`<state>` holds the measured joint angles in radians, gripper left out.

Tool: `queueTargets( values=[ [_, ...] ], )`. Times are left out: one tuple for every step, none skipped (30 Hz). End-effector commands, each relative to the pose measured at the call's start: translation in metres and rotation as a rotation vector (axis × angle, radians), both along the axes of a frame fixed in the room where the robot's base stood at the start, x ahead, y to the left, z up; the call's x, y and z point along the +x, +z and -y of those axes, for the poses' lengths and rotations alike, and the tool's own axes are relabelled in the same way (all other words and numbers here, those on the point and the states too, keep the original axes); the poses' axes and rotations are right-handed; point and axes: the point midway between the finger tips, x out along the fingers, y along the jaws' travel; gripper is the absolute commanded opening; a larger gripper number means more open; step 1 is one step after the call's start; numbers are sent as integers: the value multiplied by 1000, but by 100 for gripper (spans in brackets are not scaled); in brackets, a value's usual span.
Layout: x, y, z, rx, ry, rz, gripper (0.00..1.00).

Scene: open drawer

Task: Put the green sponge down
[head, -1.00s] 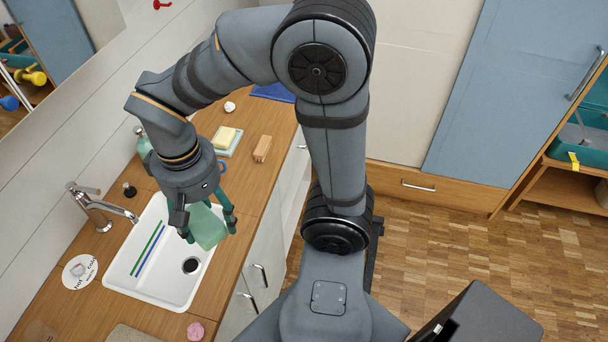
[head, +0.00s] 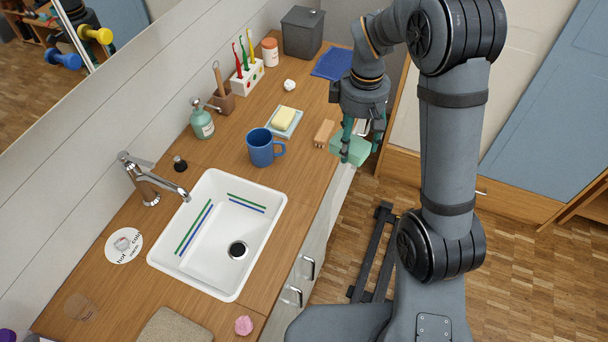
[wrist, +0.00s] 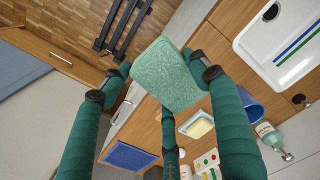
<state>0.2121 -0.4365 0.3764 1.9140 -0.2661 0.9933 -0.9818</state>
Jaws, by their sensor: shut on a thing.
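The green sponge (head: 349,149) is held in my gripper (head: 360,140), off the counter's right edge, above the front of the cabinet in the head view. In the wrist view the sponge (wrist: 168,75) sits between the green fingers of my gripper (wrist: 165,85), which are shut on it. Its pale speckled face shows. The wooden counter (head: 296,178) lies to the left of the gripper in the head view.
A wooden block (head: 324,133), a dish with yellow soap (head: 284,117), a blue mug (head: 262,148) and a blue cloth (head: 332,63) lie near the gripper. The white sink (head: 215,259) is further left. Bare counter shows right of the sink.

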Motion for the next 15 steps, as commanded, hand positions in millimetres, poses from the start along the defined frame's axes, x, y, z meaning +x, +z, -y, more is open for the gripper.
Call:
queueTargets(
  values=[
    [7,-10,-2,0,48,-3,40],
    [11,-13,-2,0,79,-3,40],
    [15,-16,-3,0,115,-2,40],
    [18,-19,-3,0,139,-2,40],
    [20,-21,-3,0,159,-2,40],
    [23,-23,-3,-1,182,-1,40],
    [25,-24,-3,-1,195,1,40],
    [26,-26,-5,-1,207,-1,40],
    [27,-28,-7,0,218,-2,40],
    [27,-30,-9,-1,225,-3,40],
    [28,-32,-13,-1,230,-3,40],
    [29,-36,-20,-1,234,-4,40],
    [30,-39,-25,-1,235,-5,40],
    [31,-42,-32,-1,236,-5,40],
    [33,-47,-41,0,236,-5,40]
  ],
)
